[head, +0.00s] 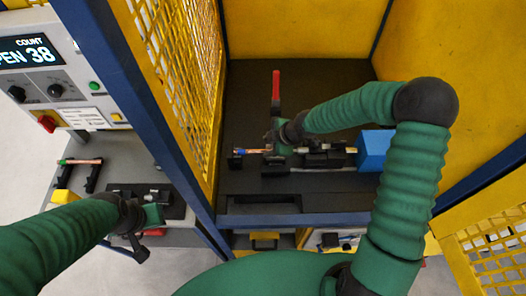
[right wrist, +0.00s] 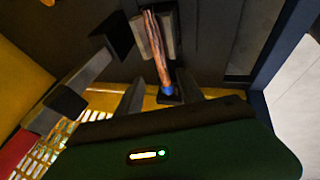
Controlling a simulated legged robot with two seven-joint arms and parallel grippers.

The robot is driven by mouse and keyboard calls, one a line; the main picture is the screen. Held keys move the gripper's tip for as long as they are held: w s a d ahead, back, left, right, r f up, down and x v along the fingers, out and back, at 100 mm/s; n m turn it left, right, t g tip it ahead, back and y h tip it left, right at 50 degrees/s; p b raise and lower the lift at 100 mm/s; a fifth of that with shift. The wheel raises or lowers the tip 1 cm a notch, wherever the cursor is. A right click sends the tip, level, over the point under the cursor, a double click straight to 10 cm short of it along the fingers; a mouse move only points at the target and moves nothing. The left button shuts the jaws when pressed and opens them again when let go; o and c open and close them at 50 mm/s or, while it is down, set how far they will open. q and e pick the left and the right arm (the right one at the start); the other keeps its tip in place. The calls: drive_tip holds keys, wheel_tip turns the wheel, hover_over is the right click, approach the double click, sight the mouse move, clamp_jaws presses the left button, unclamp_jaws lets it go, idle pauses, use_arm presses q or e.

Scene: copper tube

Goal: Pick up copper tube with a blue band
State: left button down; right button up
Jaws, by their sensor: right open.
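In the head view the tube (head: 256,151) shows on the black bench, left of the fixture.
A clamp with a red handle (head: 276,85) stands behind the tube. A blue block (head: 373,150) sits right of the fixture. A green-banded copper tube (head: 82,161) rests on a black rack on the left bench. Yellow mesh (head: 192,70) and blue posts separate the benches.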

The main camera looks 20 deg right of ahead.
sight(260, 150)
drive_tip(key=a+f, duration=0.1)
drive_tip(key=w+a+f+p, duration=0.1)
drive_tip(key=f, duration=0.1)
drive_tip(key=w+a+f, duration=0.1)
drive_tip(key=a, duration=0.1)
drive_tip(key=shift+a+f+p, duration=0.1)
drive_tip(key=shift+f+p, duration=0.2)
drive_tip(key=shift+f, duration=0.05)
drive_tip(key=shift+w+f, duration=0.1)
drive_tip(key=shift+f, duration=0.05)
drive_tip(key=shift+d+f, duration=0.15)
drive_tip(key=shift+d, duration=0.4)
drive_tip(key=shift+c, duration=0.4)
drive_tip(key=shift+w+d, duration=0.1)
drive_tip(key=shift+d, duration=0.25)
drive_tip(key=c, duration=0.5)
drive_tip(key=shift+a, duration=0.15)
clamp_jaws()
drive_tip(key=shift+a, duration=0.3)
use_arm(q)
drive_tip(key=shift+a+r, duration=0.55)
drive_tip(key=shift+r, duration=0.15)
drive_tip(key=shift+d, duration=0.1)
